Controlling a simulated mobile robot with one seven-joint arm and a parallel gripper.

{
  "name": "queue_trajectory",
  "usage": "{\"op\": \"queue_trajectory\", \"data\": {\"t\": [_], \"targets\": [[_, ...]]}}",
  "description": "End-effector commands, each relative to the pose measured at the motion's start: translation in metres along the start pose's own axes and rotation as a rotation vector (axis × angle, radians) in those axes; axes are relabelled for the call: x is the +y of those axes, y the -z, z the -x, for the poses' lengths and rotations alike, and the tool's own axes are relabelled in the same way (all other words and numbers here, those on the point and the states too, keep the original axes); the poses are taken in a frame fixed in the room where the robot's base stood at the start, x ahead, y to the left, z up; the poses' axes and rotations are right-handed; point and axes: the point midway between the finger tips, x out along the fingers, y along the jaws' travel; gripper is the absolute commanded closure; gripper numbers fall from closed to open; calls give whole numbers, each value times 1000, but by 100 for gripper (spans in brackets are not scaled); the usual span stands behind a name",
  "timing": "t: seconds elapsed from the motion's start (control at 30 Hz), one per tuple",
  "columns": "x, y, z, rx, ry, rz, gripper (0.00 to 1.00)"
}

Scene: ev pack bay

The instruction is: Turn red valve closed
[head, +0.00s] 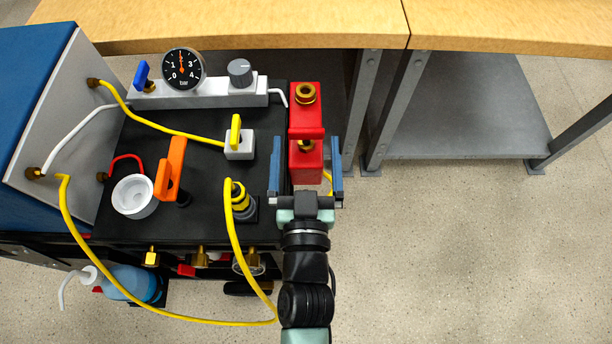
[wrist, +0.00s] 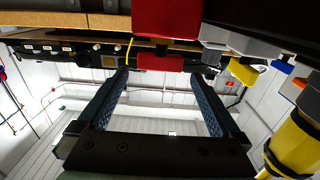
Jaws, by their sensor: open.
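The red valve (head: 306,168) is a tall red block with a brass fitting at its far end. My gripper (head: 306,142) is open, with one blue finger on each side of the block in the head view. In the wrist view, red parts of the valve (wrist: 168,18) show at the top, and a smaller red piece appears between the fingertips of my gripper (wrist: 158,72). Nothing is clamped. I cannot tell the fingers' height relative to the handle.
The black unit top (head: 205,185) to the left carries an orange handle (head: 170,168), a yellow-handled valve (head: 238,143), a white cup (head: 134,196) and a gauge (head: 182,69). A yellow hose (head: 235,240) loops close to my wrist. Wooden benches (head: 510,25) stand behind; floor at right is clear.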

Motion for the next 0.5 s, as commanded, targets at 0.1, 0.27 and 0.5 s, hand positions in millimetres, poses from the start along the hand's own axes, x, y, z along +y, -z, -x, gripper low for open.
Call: {"op": "queue_trajectory", "data": {"t": [0.1, 0.27, 0.5], "targets": [[-1, -1, 22, -4, 2, 2, 0], [0, -1, 43, -3, 0, 1, 0], [0, 0, 56, 0, 0, 1, 0]]}}
